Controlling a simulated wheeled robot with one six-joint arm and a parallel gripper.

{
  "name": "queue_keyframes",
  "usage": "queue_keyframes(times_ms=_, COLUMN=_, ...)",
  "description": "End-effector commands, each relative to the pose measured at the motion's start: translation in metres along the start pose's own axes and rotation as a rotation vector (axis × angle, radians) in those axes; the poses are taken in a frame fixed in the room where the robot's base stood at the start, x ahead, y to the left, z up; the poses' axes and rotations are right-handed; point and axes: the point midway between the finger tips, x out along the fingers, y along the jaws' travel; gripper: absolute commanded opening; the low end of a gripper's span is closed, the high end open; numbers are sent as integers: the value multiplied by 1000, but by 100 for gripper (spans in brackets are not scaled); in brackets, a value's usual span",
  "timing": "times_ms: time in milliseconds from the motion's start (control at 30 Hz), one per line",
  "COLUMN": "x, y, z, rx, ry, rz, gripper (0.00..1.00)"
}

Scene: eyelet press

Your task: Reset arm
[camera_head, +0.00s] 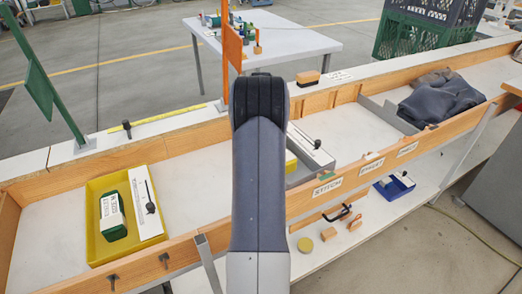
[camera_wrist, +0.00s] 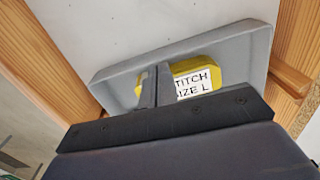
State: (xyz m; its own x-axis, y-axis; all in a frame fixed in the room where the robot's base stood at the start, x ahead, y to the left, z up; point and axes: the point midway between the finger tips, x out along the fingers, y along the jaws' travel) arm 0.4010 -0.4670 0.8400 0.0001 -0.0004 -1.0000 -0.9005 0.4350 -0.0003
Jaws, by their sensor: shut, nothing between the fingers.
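My gripper (camera_wrist: 156,80) shows in the wrist view with its narrow fingers together and nothing between them. It is in front of a grey tray (camera_wrist: 120,77) holding a yellow piece (camera_wrist: 207,68) with a white label, of which "TITCH" and "IZE L" can be read. The fingers cover part of the yellow piece; I cannot tell whether they touch it. In the head view my arm stands upright in the middle and hides my gripper. The grey tray (camera_head: 300,178) shows partly to the right of my arm.
A yellow tray (camera_head: 93,215) with a green-and-white box (camera_head: 112,217) lies left in the wooden-edged bench (camera_head: 190,185). Dark cloth (camera_head: 440,97) lies at right. A thin green post (camera_head: 40,85) and an orange post (camera_head: 232,50) rise from the far edge.

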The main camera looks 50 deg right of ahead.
Motion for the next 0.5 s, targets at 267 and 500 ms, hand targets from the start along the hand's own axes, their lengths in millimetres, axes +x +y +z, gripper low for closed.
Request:
queue_keyframes(times_ms=267, x=-29, y=0, z=0, rx=0, ry=0, rz=0, gripper=0)
queue_keyframes(times_ms=500, x=-30, y=0, z=0, rx=0, ry=0, rz=0, gripper=0)
